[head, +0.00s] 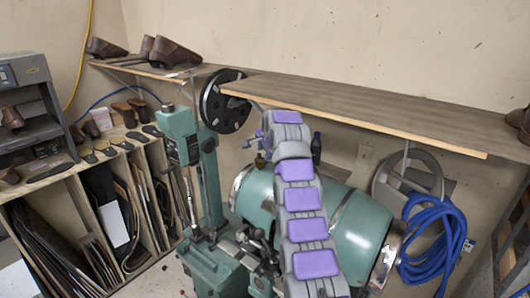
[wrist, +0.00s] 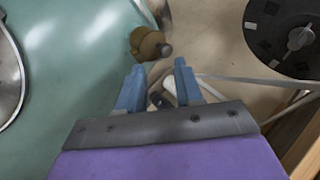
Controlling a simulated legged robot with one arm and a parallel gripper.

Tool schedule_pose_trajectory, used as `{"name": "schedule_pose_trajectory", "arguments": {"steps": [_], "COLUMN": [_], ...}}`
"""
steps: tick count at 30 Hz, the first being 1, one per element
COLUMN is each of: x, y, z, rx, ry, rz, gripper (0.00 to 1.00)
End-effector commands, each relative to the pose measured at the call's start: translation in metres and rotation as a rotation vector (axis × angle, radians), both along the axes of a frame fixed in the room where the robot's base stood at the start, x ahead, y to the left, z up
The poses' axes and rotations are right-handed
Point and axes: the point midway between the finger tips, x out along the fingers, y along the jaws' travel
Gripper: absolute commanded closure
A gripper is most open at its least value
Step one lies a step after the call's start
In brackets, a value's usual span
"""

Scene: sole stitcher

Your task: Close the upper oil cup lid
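A small brass oil cup (wrist: 146,42) stands out from the green machine in the wrist view, with a darker round knob on its right side. I cannot tell how its lid sits. In the head view a small brass piece (head: 260,160) shows on top of the green drum, beside my arm. My gripper (wrist: 159,66) has two blue fingers, spread apart with nothing between them. The brass cup lies just beyond the fingertips in the picture and appears apart from them. In the head view my arm largely hides the fingers.
The green stitcher drum (head: 361,225) fills the area below my arm. A black dial wheel (wrist: 288,38) is at the upper right in the wrist view. A wooden shelf (head: 350,103) runs behind. A blue hose (head: 435,240) hangs at right. Shoe racks stand left.

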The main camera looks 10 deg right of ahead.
Motion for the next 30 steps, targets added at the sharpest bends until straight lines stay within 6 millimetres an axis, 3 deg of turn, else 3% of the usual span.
{"name": "schedule_pose_trajectory", "arguments": {"steps": [14, 19, 30], "x": [-0.005, -0.018, -0.059], "y": [0.0, -0.002, -0.007], "z": [0.007, 0.02, 0.074], "rx": [0.001, 0.0, -0.001], "ry": [-0.003, -0.001, -0.004], "rz": [0.0, 0.0, 0.0], "gripper": [0.57, 0.57, 0.57]}}
